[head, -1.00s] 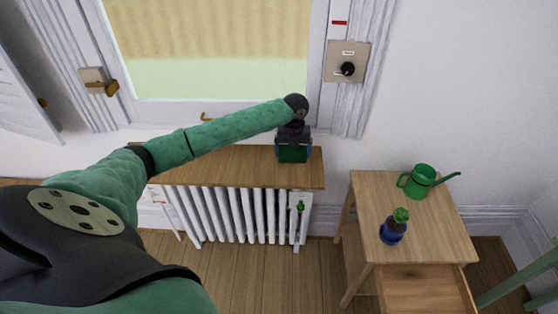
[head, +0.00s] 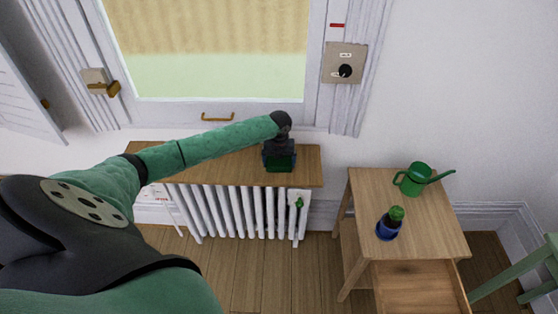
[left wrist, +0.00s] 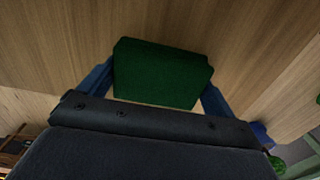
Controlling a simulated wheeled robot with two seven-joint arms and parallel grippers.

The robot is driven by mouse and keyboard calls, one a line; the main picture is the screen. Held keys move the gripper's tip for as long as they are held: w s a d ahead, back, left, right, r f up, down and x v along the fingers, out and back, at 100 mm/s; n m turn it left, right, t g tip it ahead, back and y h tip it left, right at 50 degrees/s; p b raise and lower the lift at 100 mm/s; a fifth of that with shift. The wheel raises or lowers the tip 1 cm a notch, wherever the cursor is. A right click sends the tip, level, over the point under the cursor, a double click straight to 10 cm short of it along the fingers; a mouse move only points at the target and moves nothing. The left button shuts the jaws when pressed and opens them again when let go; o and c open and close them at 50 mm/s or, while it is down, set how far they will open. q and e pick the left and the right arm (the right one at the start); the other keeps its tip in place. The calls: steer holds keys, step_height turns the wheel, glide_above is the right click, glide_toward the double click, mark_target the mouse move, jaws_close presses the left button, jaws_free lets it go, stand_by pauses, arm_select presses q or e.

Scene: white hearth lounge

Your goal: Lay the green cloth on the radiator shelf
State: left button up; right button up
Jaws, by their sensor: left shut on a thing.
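The green cloth (head: 280,165) is a small dark green piece in my left gripper (head: 279,161). In the left wrist view the cloth (left wrist: 160,75) sits between the two blue fingers (left wrist: 158,88), which are shut on it. The radiator shelf (head: 222,172) is the brown wooden board above the white radiator. The gripper and cloth are over the right part of this shelf, at or close to its surface; I cannot tell whether the cloth touches it. In the wrist view wood grain fills the background behind the cloth. My right gripper is not in view.
The window (head: 215,50) is behind the shelf. The shelf's visible surface is clear.

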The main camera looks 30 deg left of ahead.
arm_select(q)
steer(key=shift+f, duration=0.2)
steer(key=o, duration=0.7)
steer(key=shift+o, duration=0.2)
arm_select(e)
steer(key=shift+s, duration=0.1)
arm_select(q)
steer(key=shift+r, duration=0.55)
steer(key=shift+r+b, duration=0.4)
steer(key=shift+r, duration=0.15)
step_height(320, 180, up, 10)
steer(key=b, duration=0.2)
steer(key=shift+r, duration=0.15)
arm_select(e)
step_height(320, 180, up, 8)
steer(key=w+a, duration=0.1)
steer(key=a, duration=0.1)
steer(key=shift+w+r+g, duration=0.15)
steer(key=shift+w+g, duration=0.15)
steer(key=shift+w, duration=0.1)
